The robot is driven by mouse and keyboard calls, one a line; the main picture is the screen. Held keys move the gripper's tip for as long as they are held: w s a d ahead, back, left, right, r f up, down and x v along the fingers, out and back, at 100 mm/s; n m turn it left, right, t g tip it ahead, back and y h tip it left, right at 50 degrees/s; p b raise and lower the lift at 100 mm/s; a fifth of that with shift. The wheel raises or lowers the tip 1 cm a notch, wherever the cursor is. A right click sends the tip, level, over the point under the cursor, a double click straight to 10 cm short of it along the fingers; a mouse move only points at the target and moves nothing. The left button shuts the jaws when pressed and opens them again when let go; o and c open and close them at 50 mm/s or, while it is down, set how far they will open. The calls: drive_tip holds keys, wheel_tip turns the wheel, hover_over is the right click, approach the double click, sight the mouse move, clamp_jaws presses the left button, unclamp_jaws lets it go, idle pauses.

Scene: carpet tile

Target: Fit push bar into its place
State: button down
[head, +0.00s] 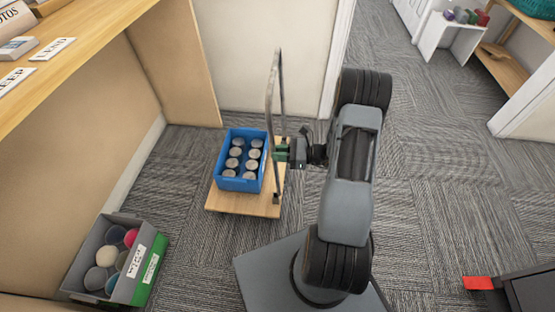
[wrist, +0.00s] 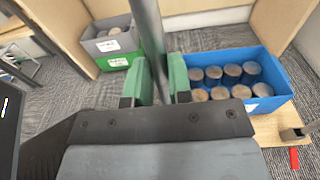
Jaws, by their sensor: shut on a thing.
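The push bar (head: 270,95) is a tall, thin grey metal loop, standing roughly upright at the right edge of a wooden platform (head: 228,204). My gripper (head: 281,152), with green finger pads, is shut on one upright of the bar. In the wrist view the bar (wrist: 147,35) passes between the two pads (wrist: 157,80). A dark bracket (head: 277,198) sits on the platform's near right side, at the foot of the bar. Another grey bracket (wrist: 294,133) shows on the platform in the wrist view, apart from the visible upright. I cannot tell whether the bar's ends are seated.
A blue crate (head: 240,185) of round-topped cans stands on the platform. A grey and green bin (head: 148,272) of round items is on the floor at left, below a wooden shelf (head: 90,40).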

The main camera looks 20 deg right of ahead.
drive_tip(key=shift+w+d+f+m+t+b, duration=0.3)
drive_tip(key=shift+w+d+f+t+b, duration=0.1)
drive_tip(key=shift+d+f+t+b, duration=0.15)
drive_tip(key=shift+r, duration=0.2)
drive_tip(key=shift+a, duration=0.1)
drive_tip(key=shift+f+b, duration=0.5)
drive_tip(key=shift+f, duration=0.6)
wheel_tip(320, 180, down, 7)
drive_tip(key=b, duration=0.4)
drive_tip(key=shift+r, duration=0.2)
idle(4.0)
drive_tip(key=c, duration=0.9)
unclamp_jaws()
drive_tip(key=shift+c, duration=0.2)
